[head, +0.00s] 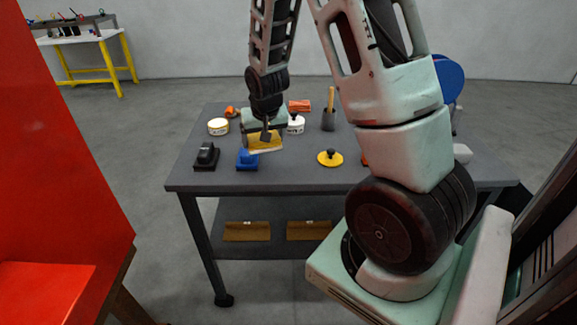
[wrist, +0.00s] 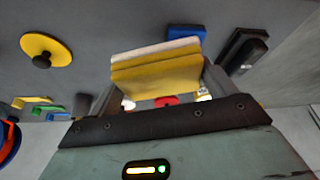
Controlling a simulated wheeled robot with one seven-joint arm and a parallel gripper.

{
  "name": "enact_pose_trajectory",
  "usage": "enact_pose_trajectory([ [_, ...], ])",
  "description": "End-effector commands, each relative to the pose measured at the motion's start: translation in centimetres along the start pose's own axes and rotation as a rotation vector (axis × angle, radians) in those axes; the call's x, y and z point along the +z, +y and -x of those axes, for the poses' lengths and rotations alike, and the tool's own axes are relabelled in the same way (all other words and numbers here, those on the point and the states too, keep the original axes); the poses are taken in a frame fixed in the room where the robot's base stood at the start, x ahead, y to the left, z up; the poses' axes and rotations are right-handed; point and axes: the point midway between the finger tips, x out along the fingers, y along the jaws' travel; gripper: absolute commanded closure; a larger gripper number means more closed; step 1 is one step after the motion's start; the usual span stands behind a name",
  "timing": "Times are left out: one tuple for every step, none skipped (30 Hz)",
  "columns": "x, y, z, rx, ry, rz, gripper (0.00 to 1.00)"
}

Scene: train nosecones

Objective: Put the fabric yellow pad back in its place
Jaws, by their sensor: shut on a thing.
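A yellow pad (head: 263,143) with a pale layer along one edge is held above the table's left half. It also shows in the wrist view (wrist: 155,75), spanning the space between my fingers. My gripper (head: 266,132) is shut on the pad, with one finger on each side of it. The grey table (head: 290,179) lies below. A blue block (head: 247,161) lies close below the pad in the head view; whether they touch is unclear there. The wrist view shows the blue block (wrist: 187,32) beyond the pad.
A black block (head: 207,156) stands at the table's left front. A round yellow disc with a black knob (head: 330,158) lies to the right. White tins (head: 218,127) and a dark cup (head: 328,120) stand farther back. A red structure (head: 60,180) fills the left side.

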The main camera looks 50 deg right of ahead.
Motion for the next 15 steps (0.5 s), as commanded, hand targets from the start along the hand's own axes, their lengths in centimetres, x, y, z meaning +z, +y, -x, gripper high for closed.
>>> enact_pose_trajectory([
  [-0.9,2.2,-0.6,0.028,0.006,-0.069,0.38],
  [-1.3,3.4,-0.6,0.044,0.006,-0.106,0.38],
  [-1.8,4.7,-0.5,0.061,0.007,-0.149,0.38],
  [-2.1,5.5,-0.4,0.072,0.007,-0.176,0.38],
  [-2.4,6.3,-0.3,0.082,0.009,-0.201,0.38],
  [-2.6,7.1,-0.2,0.093,0.008,-0.225,0.38],
  [-2.7,7.5,-0.2,0.099,0.008,-0.241,0.38],
  [-2.8,7.9,-0.2,0.104,0.008,-0.252,0.38],
  [-2.8,8.3,-0.4,0.109,0.007,-0.262,0.38],
  [-2.6,8.4,-0.7,0.112,0.006,-0.267,0.38],
  [-2.5,8.5,-1.1,0.114,0.003,-0.27,0.38],
  [-2.2,8.6,-1.7,0.115,0.003,-0.272,0.38],
  [-1.9,8.6,-2.2,0.115,0.001,-0.271,0.38],
  [-1.7,8.5,-2.7,0.114,0.002,-0.271,0.38],
  [-1.5,8.5,-3.4,0.114,0.002,-0.27,0.38],
])
